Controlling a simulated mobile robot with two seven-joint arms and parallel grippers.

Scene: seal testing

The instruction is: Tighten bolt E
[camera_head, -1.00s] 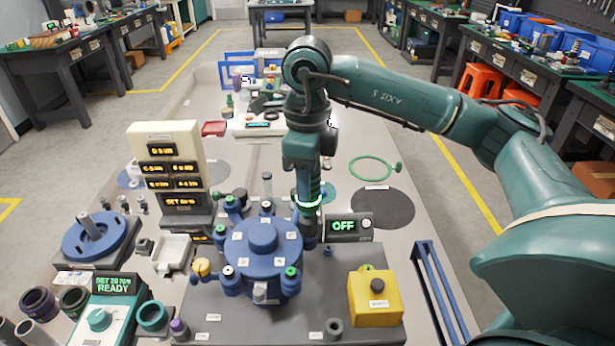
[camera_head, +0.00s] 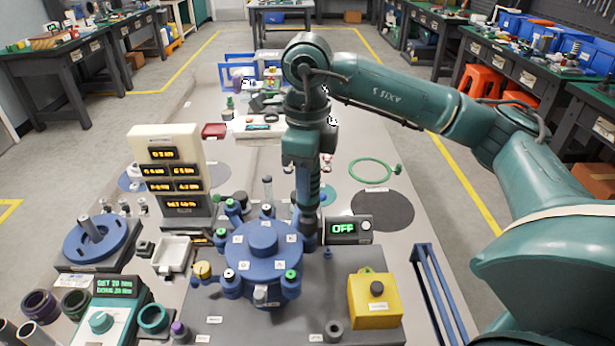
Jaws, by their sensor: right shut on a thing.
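The round blue test body (camera_head: 263,236) stands on a grey base plate, with several bolts in lugs around its rim. Some bolt heads show green and others whitish; the small labels are too small to read, so I cannot tell which one is E. My right gripper (camera_head: 307,185) points straight down, shut on a slim dark teal driver (camera_head: 307,208). The driver's lower end is at the right rim of the body and hides the bolt there. The torque controller (camera_head: 107,312) at the lower left reads "SET 20 Nm, DONE 20 Nm". My left gripper is out of view.
A box (camera_head: 349,229) showing "OFF" stands close right of the driver. A yellow box (camera_head: 374,297) with a black knob is at front right. A readout tower (camera_head: 169,170) stands at left. A blue rail frame (camera_head: 438,290) lies far right.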

